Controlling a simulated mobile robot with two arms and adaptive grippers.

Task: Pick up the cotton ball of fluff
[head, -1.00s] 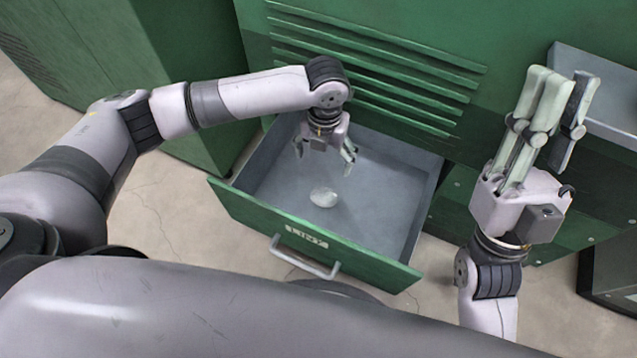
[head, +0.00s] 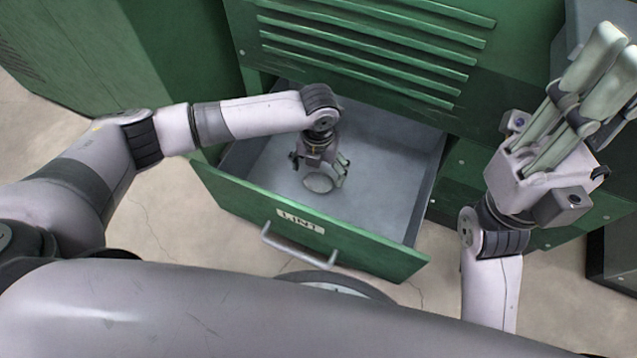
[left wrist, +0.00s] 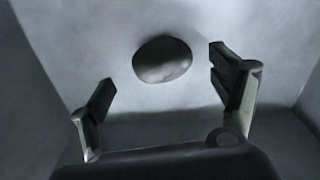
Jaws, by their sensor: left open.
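The cotton ball of fluff (head: 318,183) is a small pale rounded lump on the floor of the open drawer (head: 385,165). In the left wrist view it looks like a grey oval (left wrist: 162,59), beyond the fingertips and between their lines. My left gripper (head: 318,172) points down inside the drawer, open and empty, close to the ball; its open fingers also show in the left wrist view (left wrist: 172,82). Whether a finger touches the ball I cannot tell. My right gripper (head: 592,75) is raised at the right, away from the drawer, its fingers pointing up.
The drawer's green front (head: 350,236) has a "LINT" label (head: 300,221) and a metal handle (head: 297,248). Grey side walls bound the space around my left gripper. A green vented machine (head: 370,45) stands behind. The rest of the drawer floor is bare.

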